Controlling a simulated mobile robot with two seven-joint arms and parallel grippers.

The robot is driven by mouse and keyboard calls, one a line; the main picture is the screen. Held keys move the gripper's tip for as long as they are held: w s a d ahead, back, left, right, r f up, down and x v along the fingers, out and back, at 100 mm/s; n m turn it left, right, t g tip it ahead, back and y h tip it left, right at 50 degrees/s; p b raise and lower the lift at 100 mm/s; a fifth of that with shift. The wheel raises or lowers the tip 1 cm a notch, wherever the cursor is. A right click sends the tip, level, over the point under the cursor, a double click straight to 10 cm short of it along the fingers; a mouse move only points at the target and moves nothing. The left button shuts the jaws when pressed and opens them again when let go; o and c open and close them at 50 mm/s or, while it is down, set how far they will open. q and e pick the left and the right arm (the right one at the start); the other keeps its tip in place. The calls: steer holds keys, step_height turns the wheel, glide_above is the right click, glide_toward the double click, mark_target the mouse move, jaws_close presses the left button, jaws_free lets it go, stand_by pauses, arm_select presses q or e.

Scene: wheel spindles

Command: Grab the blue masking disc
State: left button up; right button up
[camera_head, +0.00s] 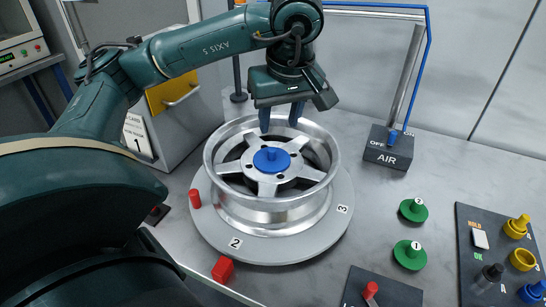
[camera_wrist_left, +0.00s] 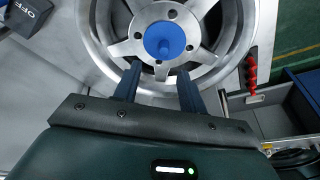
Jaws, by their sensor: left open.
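The blue masking disc (camera_head: 271,160) lies on the hub in the middle of a silver five-spoke wheel, with a small knob standing up from it. It also shows in the left wrist view (camera_wrist_left: 165,41), beyond the fingertips. The wheel (camera_head: 228,207) rests on a round grey turntable (camera_head: 262,249). My left gripper (camera_head: 280,122) is open and empty above the far side of the wheel, pointing down. In the left wrist view its two fingers (camera_wrist_left: 158,72) are spread apart, with the disc's knob ahead between them and not touched. My right gripper is not in view.
Two green discs (camera_head: 409,254) lie right of the turntable. A dark board (camera_head: 470,262) with yellow and blue knobbed parts is at the far right. An AIR switch box (camera_head: 388,148) with a blue hose stands behind. A red block (camera_head: 222,270) sits at the turntable's front edge.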

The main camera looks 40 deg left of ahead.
mark_target(272, 150)
arm_select(q)
steer(key=b+x, duration=0.1)
steer(key=x, duration=0.6)
steer(key=shift+s+a+f, duration=0.2)
steer(key=shift+s+f, duration=0.1)
steer(key=shift+s, duration=0.05)
steer(key=shift+w+f, duration=0.1)
steer(key=shift+f, duration=0.25)
jaws_close()
